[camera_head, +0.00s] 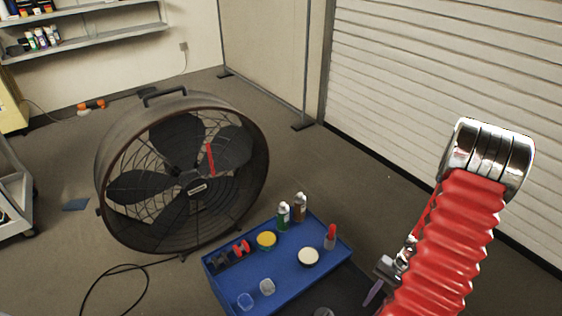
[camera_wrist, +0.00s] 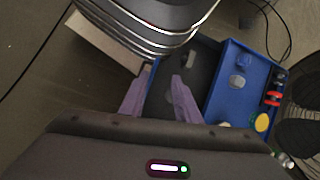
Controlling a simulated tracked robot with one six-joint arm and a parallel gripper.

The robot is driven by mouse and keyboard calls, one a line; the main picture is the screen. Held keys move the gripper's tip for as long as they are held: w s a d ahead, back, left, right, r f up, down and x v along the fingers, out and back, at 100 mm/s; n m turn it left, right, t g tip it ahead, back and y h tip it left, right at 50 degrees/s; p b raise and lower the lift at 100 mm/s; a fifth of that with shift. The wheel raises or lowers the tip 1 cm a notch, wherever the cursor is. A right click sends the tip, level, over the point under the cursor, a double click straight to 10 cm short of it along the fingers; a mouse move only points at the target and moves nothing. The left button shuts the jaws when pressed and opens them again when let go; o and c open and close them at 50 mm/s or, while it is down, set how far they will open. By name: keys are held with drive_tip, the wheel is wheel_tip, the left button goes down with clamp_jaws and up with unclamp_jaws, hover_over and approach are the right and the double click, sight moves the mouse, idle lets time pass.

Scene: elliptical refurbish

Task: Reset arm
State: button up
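My arm, with a red ribbed sleeve and a chrome joint, rises at the right of the head view. My gripper (camera_wrist: 160,80) shows two purple fingers set apart in the wrist view, with nothing held between them. It is above a dark area beside the blue tray (camera_head: 222,281). In the head view only a purple finger (camera_head: 374,292) shows at the lower edge, and the rest of the gripper is hidden or out of frame. The tray also shows at the right of the wrist view (camera_wrist: 226,101).
The tray holds a yellow-topped tin (camera_head: 266,240), a white-topped tin (camera_head: 308,257), bottles (camera_head: 299,207), red items and clear cups (camera_head: 267,287). A large round fan (camera_head: 185,175) stands behind it, with a black cable on the floor. A shutter wall (camera_head: 440,70) is at right.

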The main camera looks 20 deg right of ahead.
drive_tip(key=w+a+r+n+h, duration=0.1)
drive_tip(key=w+a+r+n, duration=0.15)
drive_tip(key=r, duration=0.45)
drive_tip(key=w+a+r+n+h, duration=0.1)
drive_tip(key=w+a+r+h, duration=0.1)
drive_tip(key=a+r, duration=0.35)
drive_tip(key=w+a+r+n+h, duration=0.1)
drive_tip(key=w+r, duration=0.1)
drive_tip(key=r, duration=0.7)
drive_tip(key=a+r+n+t+h, duration=0.1)
drive_tip(key=a+r+n+t, duration=0.6)
drive_tip(key=a+r, duration=1.1)
drive_tip(key=shift+v, duration=0.85)
drive_tip(key=shift+s+a+n, duration=0.1)
drive_tip(key=shift+s+n, duration=0.05)
drive_tip(key=shift+n, duration=0.1)
